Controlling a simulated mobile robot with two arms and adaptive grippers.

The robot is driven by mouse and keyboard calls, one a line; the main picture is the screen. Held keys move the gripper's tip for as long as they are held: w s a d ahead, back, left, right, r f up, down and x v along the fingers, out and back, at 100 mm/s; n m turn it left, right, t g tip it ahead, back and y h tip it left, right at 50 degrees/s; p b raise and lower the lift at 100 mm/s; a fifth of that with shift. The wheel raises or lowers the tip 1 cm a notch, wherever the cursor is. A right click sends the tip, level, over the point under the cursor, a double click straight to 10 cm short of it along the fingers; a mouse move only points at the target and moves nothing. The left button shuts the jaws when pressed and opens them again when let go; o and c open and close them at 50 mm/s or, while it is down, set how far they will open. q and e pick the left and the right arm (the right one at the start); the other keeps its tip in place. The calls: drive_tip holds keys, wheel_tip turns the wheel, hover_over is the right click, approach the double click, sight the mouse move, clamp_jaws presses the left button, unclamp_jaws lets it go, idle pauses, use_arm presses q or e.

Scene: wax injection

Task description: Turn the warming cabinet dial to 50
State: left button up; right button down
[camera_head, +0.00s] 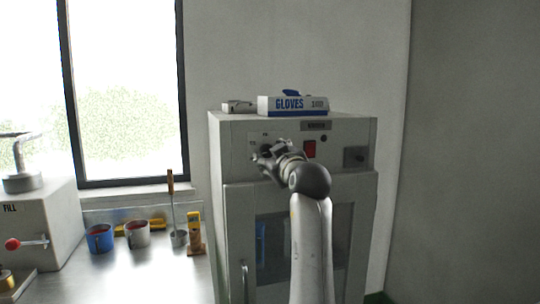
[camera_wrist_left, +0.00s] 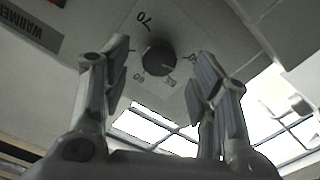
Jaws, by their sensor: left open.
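The warming cabinet (camera_head: 290,180) is a grey box with a windowed door and a control panel across its top. Its dark round dial (camera_wrist_left: 158,58) shows in the left wrist view, on a pale plate with a 70 and other small numbers around it. The dial's pointer setting is too small to read. My left gripper (camera_head: 267,157) is at the panel's left part in the head view and mostly covers the dial there. In the left wrist view my left gripper (camera_wrist_left: 160,66) is open, one finger on each side of the dial. Contact cannot be told. My right gripper is not in view.
A red switch (camera_head: 310,149) and a dark latch (camera_head: 355,156) sit right of the dial. A gloves box (camera_head: 293,105) lies on the cabinet. On the left bench stand a blue mug (camera_head: 100,239), a grey mug (camera_head: 137,235) and a machine (camera_head: 40,220) with a red-knobbed lever.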

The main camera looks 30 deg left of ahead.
sight(267, 151)
use_arm(q)
drive_tip(key=v, duration=0.4)
wheel_tip(267, 151, up, 4)
drive_tip(key=s+m+p, duration=0.1)
drive_tip(key=m+p, duration=0.2)
drive_tip(key=p, duration=0.6)
wheel_tip(267, 151, down, 4)
drive_tip(key=s+d+m+p, duration=0.2)
drive_tip(key=d+m+p, duration=0.1)
drive_tip(key=m+p, duration=0.35)
drive_tip(key=shift+n, duration=0.45)
drive_tip(key=p+x, duration=0.4)
drive_tip(key=x, duration=0.6)
drive_tip(key=shift+w+a+p, duration=0.3)
drive_tip(key=shift+w+a, duration=0.1)
drive_tip(key=shift+c, duration=0.2)
